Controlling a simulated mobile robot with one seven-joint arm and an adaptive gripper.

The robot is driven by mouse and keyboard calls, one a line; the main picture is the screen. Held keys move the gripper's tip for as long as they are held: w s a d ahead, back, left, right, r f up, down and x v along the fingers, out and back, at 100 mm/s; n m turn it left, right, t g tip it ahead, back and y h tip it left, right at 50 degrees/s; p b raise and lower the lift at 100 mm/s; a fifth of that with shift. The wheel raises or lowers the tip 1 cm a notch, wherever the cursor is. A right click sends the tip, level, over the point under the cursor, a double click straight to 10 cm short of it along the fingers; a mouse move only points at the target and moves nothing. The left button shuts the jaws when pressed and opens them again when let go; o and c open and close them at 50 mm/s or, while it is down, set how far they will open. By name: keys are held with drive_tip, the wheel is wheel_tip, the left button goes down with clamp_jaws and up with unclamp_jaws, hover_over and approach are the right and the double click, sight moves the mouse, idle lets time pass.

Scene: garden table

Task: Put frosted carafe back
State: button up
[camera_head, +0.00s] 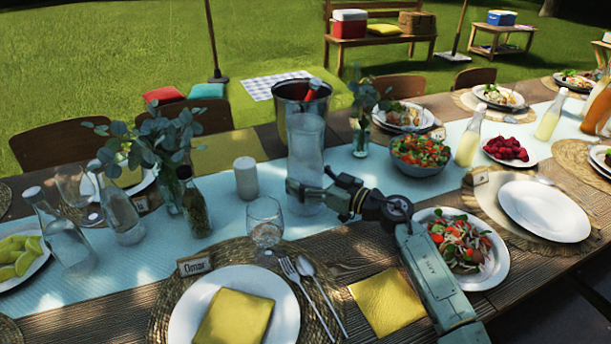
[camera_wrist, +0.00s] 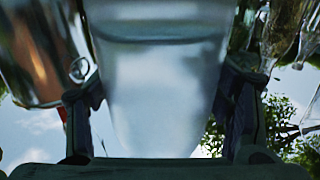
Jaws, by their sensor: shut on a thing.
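The frosted carafe (camera_head: 306,150) is a tall, pale, translucent vessel near the middle of the table, upright in the head view. My gripper (camera_head: 318,198) reaches it from the right and is shut around its lower part. In the wrist view the carafe (camera_wrist: 158,85) fills the space between the two fingers of my gripper (camera_wrist: 165,115). I cannot tell whether its base touches the pale blue runner (camera_head: 225,218) or hangs just above it.
A metal ice bucket (camera_head: 290,92) stands right behind the carafe. A white candle (camera_head: 246,177) and a wine glass (camera_head: 265,222) are to its left. A salad bowl (camera_head: 421,155) and a leafy vase (camera_head: 361,128) stand to the right. A plate setting (camera_head: 190,318) lies in front.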

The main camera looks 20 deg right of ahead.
drive_tip(key=o, duration=2)
drive_tip(key=shift+f, duration=0.1)
drive_tip(key=shift+s+d, duration=0.1)
drive_tip(key=b+v, duration=0.3)
drive_tip(key=v, duration=0.7)
drive_tip(key=shift+s+d+b, duration=0.15)
drive_tip(key=shift+s+b, duration=0.1)
drive_tip(key=shift+b, duration=0.15)
drive_tip(key=shift+s+d, duration=0.3)
drive_tip(key=shift+s, duration=0.2)
